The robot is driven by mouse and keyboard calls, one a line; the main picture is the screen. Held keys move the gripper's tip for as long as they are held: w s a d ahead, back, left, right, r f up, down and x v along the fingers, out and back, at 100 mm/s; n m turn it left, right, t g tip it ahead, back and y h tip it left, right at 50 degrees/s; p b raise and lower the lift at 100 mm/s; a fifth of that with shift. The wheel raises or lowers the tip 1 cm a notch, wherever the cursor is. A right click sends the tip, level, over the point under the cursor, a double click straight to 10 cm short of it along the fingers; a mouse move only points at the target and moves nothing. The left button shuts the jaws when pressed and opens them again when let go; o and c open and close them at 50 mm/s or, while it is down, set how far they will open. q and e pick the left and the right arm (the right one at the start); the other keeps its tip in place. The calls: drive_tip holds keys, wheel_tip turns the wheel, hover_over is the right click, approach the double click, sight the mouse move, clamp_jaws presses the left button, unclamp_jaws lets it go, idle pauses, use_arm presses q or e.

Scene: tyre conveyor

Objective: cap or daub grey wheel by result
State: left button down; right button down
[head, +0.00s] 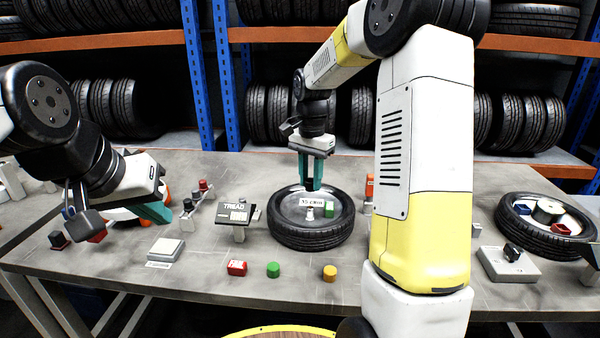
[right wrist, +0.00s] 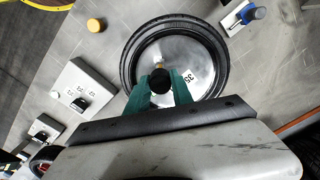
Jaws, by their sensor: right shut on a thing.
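The grey wheel (head: 290,236), a black tyre around a grey disc, lies flat on the table; it also shows in the right wrist view (right wrist: 206,72). A printed label (head: 311,201), a small white stub (head: 310,214) and a green block (head: 329,207) show at its disc. My right gripper (head: 311,184) points down over the disc. In the right wrist view its teal fingers (right wrist: 161,88) are shut on a black round piece (right wrist: 161,80). I cannot tell whether that piece touches the wheel. My left gripper (head: 152,211) is off to the left, its jaw opening hidden.
A TREAD display (head: 237,213) stands left of the wheel. A square pad (head: 167,249) lies left. Another tyre (head: 525,242) and a grey switch box (head: 508,267) stand right.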

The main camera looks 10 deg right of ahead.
hover_over(310, 207)
drive_tip(key=shift+f, duration=2.2)
drive_tip(key=shift+f, duration=1.75)
drive_tip(key=c, duration=1)
unclamp_jaws()
drive_tip(key=shift+c, duration=0.2)
drive_tip(key=shift+r, duration=0.15)
wheel_tip(310, 207, up, 8)
drive_tip(key=shift+s+f, duration=0.1)
drive_tip(key=shift+s, duration=0.05)
drive_tip(key=s+a+r+n+t+y, duration=0.1)
drive_tip(key=s+r+n+t, duration=0.2)
drive_tip(key=s, duration=0.9)
drive_tip(key=s+a+r+n+t+y, duration=0.1)
drive_tip(key=s+r+n+t, duration=0.2)
drive_tip(key=s, duration=0.9)
wheel_tip(310, 207, up, 4)
drive_tip(key=n, duration=0.3)
drive_tip(key=shift+n, duration=0.4)
